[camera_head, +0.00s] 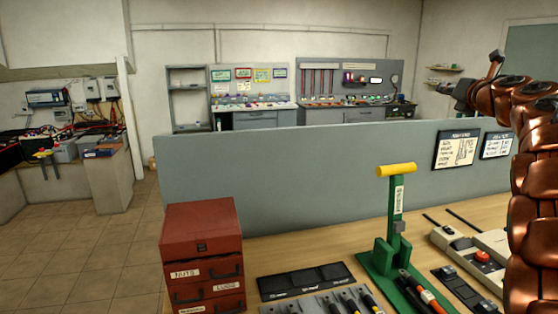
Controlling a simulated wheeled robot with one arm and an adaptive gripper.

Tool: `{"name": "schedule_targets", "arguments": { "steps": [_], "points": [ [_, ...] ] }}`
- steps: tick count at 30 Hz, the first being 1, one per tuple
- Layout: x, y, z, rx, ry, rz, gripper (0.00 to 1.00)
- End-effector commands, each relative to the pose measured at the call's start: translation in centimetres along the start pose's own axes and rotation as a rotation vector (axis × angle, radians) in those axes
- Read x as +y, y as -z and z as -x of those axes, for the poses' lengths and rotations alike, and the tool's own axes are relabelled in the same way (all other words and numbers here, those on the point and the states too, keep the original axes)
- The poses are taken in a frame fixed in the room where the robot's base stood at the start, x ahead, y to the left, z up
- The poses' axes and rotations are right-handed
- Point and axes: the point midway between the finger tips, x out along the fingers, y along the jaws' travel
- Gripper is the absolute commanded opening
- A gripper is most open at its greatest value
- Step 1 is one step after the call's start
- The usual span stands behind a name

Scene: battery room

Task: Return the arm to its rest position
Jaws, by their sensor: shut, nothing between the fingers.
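My copper-coloured arm (535,190) rises along the right edge and bends over to the left near the top. My gripper (450,90) is the small dark end of it, raised in the air at the upper right and pointing left. It is shut and holds nothing. It is well above the workbench (290,245) and apart from everything on it. The lower arm is cut off by the frame edge.
A red drawer cabinet (202,245), a green press with a yellow handle (395,205), a tool tray (325,303) and a grey device (475,255) stand on the bench. A grey partition (300,170) with two notices (457,149) runs behind. Open tiled floor (80,255) lies left.

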Motion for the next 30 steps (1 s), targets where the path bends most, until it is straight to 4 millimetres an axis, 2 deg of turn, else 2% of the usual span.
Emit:
{"name": "schedule_targets", "arguments": {
  "steps": [1,3,6,8,11,14,17,22,26,30],
  "points": [
    [1.1,-1.3,0.4,-0.065,0.016,-0.084,0.0],
    [1.4,-3.4,1.3,-0.166,0.051,-0.221,0.0],
    [1.1,-5.1,3.2,-0.295,0.107,-0.424,0.0],
    [0.5,-5.5,4.7,-0.367,0.146,-0.551,0.0],
    [-1.0,-4.9,7.3,-0.473,0.224,-0.771,0.0],
    [-2.8,-2.6,10.3,-0.562,0.318,-0.993,0.0],
    [-4.3,1.4,13.3,-0.628,0.428,-1.214,0.0],
    [-6.0,10.6,18.5,-0.689,0.659,-1.536,0.0],
    [-5.7,17.7,22.2,-0.702,0.84,-1.711,0.0],
    [-4.4,25.2,26.1,-0.691,1.045,-1.857,0.0]
  ]
}}
